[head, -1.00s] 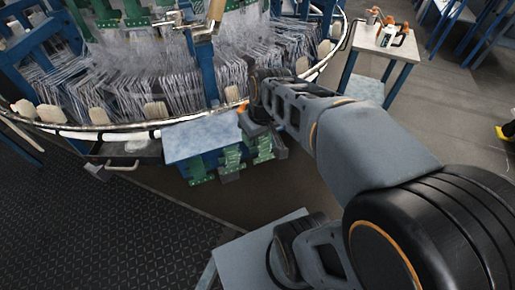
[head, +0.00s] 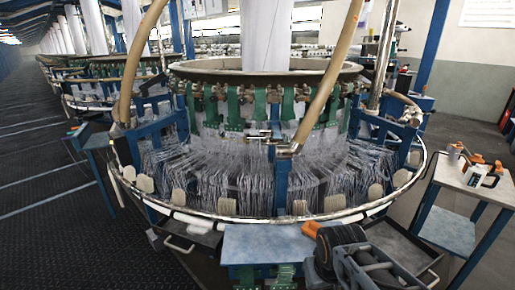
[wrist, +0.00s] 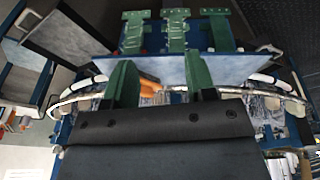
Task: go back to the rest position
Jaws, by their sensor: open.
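My gripper (wrist: 161,76) shows in the wrist view as two green fingers standing apart on a dark body. They are open, with nothing held between them. In the head view part of my arm reaches in at the bottom right, in front of the loom; the fingers cannot be made out there. The circular loom (head: 290,75) fills the middle of the head view. A small blue-grey table (head: 262,243) stands at its front edge, left of my arm; in the wrist view its top (wrist: 215,68) lies beyond the fingers.
Green brackets (wrist: 176,32) show at the small table's edge. A side table (head: 455,178) at the right carries white-and-orange bottles (head: 481,172). The loom's rim (head: 230,219) curves close to my arm. Dark floor (head: 55,190) at the left is open.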

